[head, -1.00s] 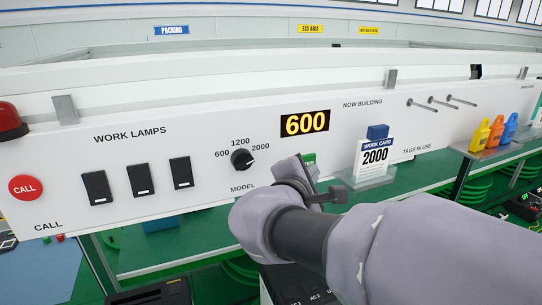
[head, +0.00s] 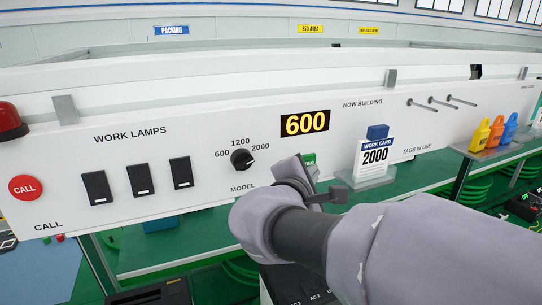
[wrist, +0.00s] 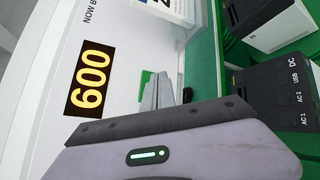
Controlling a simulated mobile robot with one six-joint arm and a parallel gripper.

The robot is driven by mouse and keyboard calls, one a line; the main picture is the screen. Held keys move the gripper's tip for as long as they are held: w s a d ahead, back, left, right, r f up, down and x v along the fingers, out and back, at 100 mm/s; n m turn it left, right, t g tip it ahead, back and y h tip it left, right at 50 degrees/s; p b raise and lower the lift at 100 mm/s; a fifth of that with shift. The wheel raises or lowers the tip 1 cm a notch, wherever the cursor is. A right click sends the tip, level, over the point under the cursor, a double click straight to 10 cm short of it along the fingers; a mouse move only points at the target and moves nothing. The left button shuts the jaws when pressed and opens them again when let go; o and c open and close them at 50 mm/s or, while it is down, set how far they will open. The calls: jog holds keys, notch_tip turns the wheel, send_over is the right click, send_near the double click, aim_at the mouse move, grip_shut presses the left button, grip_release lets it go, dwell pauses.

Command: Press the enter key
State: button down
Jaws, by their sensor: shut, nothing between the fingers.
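The enter key (head: 309,159) is a small green key on the white panel. In the wrist view a green patch of the key (wrist: 146,78) shows beside the fingers. My gripper (head: 303,167) is shut and empty, right in front of the key. Its fingers also show in the wrist view (wrist: 158,90), pointing at the panel. I cannot tell whether the fingertips touch the key.
The display (head: 305,123) reads 600. The model knob (head: 242,159) is left of my gripper. A work card (head: 374,157) marked 2000 stands in a clear holder close on the right. Lamp switches (head: 140,180) and a red call button (head: 25,187) are further left.

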jog(key=shift+w, duration=0.1)
jog(key=shift+w+a+b, duration=0.15)
jog(key=shift+w+b, duration=0.15)
jog(key=shift+w, duration=0.05)
jog(key=shift+w+a, duration=0.15)
jog(key=shift+w, duration=0.2)
dwell(0.8)
dwell(0.3)
jog(key=shift+s+d+b, duration=0.3)
jog(key=shift+s+b, duration=0.35)
jog(key=shift+s, duration=0.15)
jog(key=s, duration=0.1)
jog(key=s+d+b, duration=0.1)
jog(key=s, duration=0.2)
jog(key=shift+s+d, duration=0.25)
jog(key=shift+s, duration=0.1)
